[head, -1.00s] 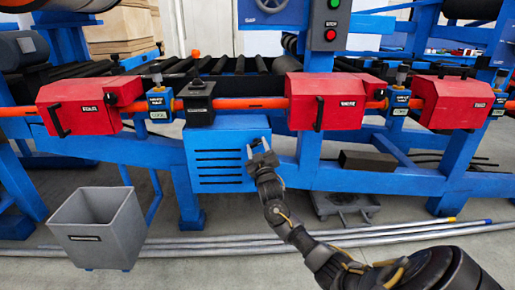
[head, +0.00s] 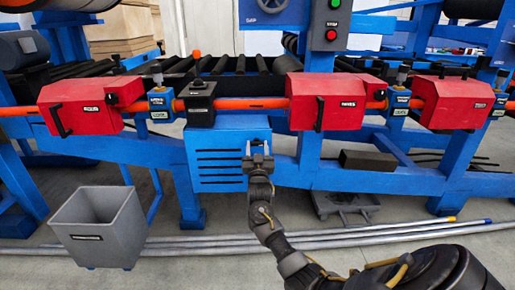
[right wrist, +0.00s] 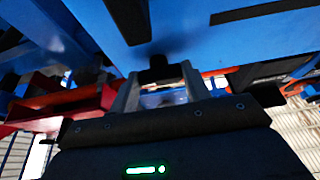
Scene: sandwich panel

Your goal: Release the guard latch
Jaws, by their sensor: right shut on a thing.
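My right gripper (head: 258,148) is in front of the upper right part of the blue slotted guard panel (head: 212,152), fingers pointing up. In the right wrist view its two fingers (right wrist: 158,85) are closed on a small black piece (right wrist: 156,68) at the edge of the blue panel (right wrist: 190,28). That piece looks like the guard latch, but most of it is hidden and the picture is blurred. In the head view the fingers cover it. My left gripper is not in view.
An orange rail (head: 250,103) runs above the panel, with red boxes (head: 325,100) and a black box (head: 200,104) on it. A grey bin (head: 100,225) stands on the floor at left. Metal pipes (head: 200,243) lie along the floor. A control box with buttons (head: 328,25) is above.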

